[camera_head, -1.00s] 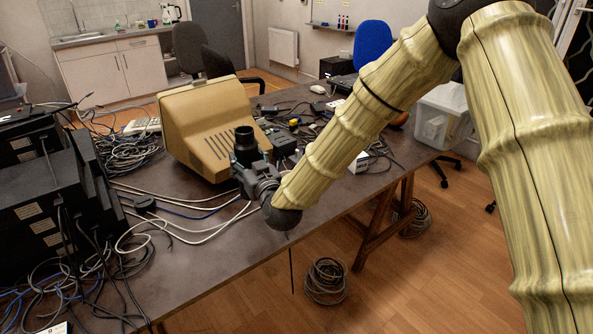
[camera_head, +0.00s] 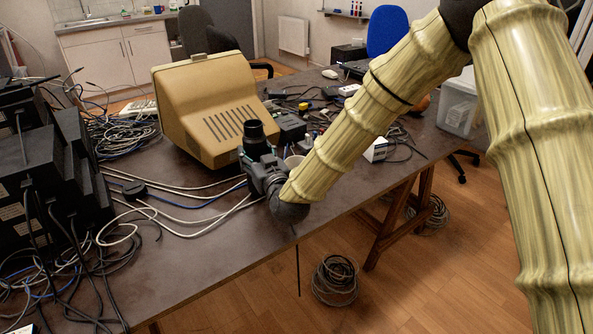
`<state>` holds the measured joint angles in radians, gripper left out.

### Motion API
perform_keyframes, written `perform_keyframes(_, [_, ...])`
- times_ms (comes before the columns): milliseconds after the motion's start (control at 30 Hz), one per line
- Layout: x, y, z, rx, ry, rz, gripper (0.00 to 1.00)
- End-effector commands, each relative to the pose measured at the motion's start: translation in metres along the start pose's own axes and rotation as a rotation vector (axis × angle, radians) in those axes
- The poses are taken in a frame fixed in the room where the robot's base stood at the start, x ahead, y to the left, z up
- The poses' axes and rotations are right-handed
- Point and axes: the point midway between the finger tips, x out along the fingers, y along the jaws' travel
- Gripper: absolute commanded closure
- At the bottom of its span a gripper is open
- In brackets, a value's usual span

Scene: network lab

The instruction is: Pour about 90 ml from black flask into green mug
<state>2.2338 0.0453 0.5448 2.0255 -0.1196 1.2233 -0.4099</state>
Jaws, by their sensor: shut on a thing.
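My gripper (camera_head: 258,168) is shut on the black flask (camera_head: 254,134), which stands about upright with its dark round top showing above the fingers. The gripper hides its lower part, so I cannot tell whether it touches the table. Just right of the gripper, partly behind my arm, is the pale round rim of a cup-like vessel (camera_head: 294,161). Its outer colour is mostly hidden, and I cannot tell if it is the green mug. No clearly green mug shows elsewhere.
A beige monitor (camera_head: 205,105) stands close behind the flask. Black equipment (camera_head: 45,180) and tangled cables fill the left. A black box (camera_head: 291,127) and small parts lie behind the gripper. The front strip of the table (camera_head: 190,262) is mostly bare.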

Motion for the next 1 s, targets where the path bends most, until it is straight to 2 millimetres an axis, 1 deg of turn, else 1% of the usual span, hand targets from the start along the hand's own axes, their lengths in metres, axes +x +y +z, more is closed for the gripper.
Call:
perform_keyframes(33, [0.0003, 0.0004, 0.0032, 0.0, 0.003, 0.001, 0.9])
perform_keyframes(133, [0.0004, 0.0002, 0.0048, 0.0, 0.003, 0.0, 0.9])
perform_keyframes(567, [0.0006, -0.0025, 0.0049, 0.014, 0.006, -0.003, 0.9])
perform_keyframes(767, [0.0003, -0.0014, 0.0059, 0.073, 0.021, -0.002, 0.9])
perform_keyframes(1000, [-0.0003, 0.0, 0.0065, 0.205, 0.057, -0.003, 0.9])
